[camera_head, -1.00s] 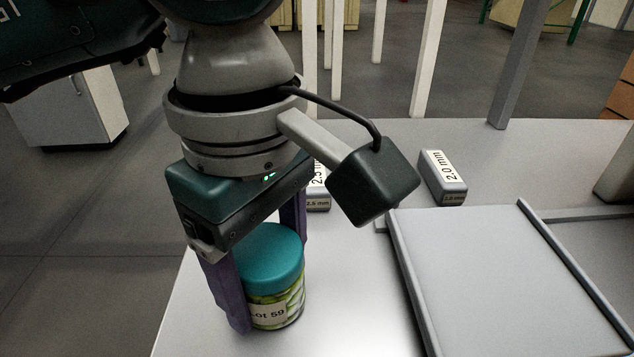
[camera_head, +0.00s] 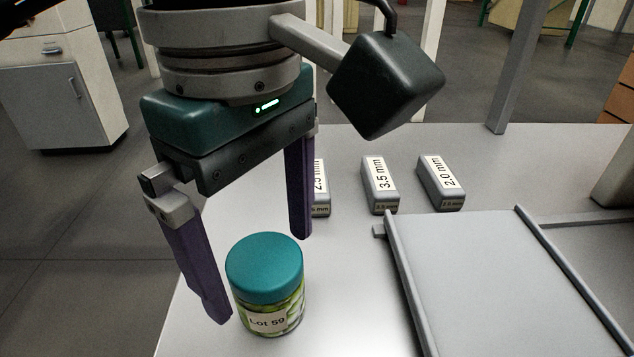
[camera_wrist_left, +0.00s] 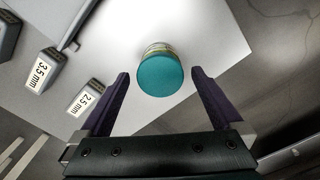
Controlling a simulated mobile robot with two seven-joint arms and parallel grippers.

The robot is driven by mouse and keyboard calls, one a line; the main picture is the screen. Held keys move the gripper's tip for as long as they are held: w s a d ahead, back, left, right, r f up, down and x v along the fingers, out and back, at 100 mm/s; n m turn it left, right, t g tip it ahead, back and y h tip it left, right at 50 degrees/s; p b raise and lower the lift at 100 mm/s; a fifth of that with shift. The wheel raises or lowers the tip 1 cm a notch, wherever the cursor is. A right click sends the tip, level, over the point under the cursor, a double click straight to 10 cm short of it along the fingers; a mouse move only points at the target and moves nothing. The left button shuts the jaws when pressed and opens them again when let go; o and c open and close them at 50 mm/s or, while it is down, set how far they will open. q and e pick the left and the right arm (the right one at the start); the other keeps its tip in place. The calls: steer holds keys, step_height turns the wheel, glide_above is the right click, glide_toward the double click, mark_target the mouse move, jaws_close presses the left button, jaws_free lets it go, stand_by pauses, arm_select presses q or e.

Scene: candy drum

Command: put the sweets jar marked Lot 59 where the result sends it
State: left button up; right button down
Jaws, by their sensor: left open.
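The sweets jar (camera_head: 266,285) stands upright on the white table, with a teal lid, green sweets showing through its side and a "Lot 59" label. My left gripper (camera_head: 262,272) is open and empty above the jar, its purple fingers spread to either side and apart from it. In the left wrist view the jar's teal lid (camera_wrist_left: 160,75) shows ahead of and between the open fingertips (camera_wrist_left: 160,76). Three grey blocks stand behind, marked 2.5 mm (camera_head: 319,190), 3.5 mm (camera_head: 380,185) and 2.0 mm (camera_head: 441,182). My right gripper is not in view.
A grey tray-like panel with raised rails (camera_head: 490,275) lies on the table to the right of the jar. A grey post (camera_head: 515,70) rises at the table's back edge. The table's left edge is close to the jar.

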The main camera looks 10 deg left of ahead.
mark_target(263, 257)
arm_select(q)
step_height(263, 257, up, 8)
steer(key=shift+f, duration=0.2)
